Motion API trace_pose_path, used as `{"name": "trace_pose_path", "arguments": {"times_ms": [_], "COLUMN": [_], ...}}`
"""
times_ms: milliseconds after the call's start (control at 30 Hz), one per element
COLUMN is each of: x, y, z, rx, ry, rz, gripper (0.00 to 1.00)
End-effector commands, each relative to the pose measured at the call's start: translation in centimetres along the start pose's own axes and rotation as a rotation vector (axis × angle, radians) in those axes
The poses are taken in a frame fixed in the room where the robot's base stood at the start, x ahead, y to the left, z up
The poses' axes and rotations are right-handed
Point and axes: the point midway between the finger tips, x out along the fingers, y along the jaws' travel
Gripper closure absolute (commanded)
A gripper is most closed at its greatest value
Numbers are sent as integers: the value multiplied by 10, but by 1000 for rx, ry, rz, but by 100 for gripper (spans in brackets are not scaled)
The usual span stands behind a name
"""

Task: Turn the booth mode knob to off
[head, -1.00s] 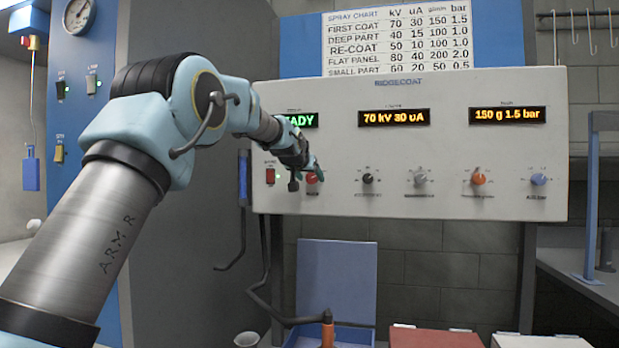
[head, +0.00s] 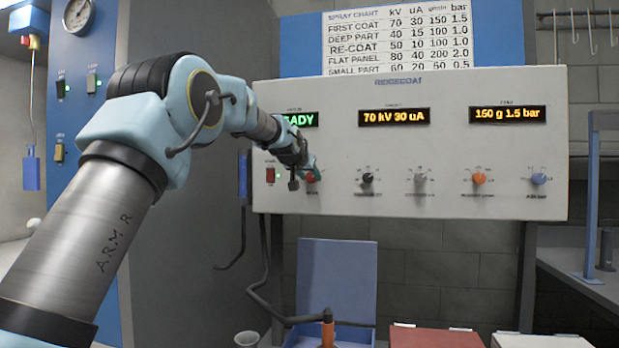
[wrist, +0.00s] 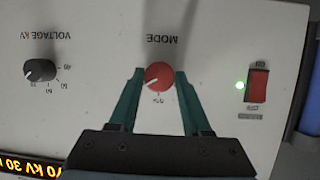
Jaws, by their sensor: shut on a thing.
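The red mode knob (wrist: 159,77) is on the pale control panel and carries a white pointer line. In the wrist view, which shows the panel upside down, the line points to the lower left, and a small label too blurred to read lies just below the knob. My gripper (wrist: 160,74) has one teal finger on each side of the knob and is shut on it. In the head view the mode knob (head: 311,177) is partly hidden by my gripper (head: 309,170).
A red rocker switch (wrist: 257,86) with a lit green lamp is beside the mode knob. The black voltage knob (head: 367,179) is on its other side, with several more knobs farther right. A green display (head: 300,120), partly covered by my arm, ends in "ADY".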

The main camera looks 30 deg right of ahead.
Motion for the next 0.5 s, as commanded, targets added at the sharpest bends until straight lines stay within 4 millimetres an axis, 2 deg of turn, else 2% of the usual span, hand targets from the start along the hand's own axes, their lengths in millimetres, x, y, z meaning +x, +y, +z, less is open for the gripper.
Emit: {"name": "trace_pose_path", "arguments": {"times_ms": [267, 500], "x": [1, 3], "y": [-4, -5], "z": [2, 6], "rx": [-159, -365], "ry": [12, 26], "rz": [63, 147], "gripper": [100, 100]}}
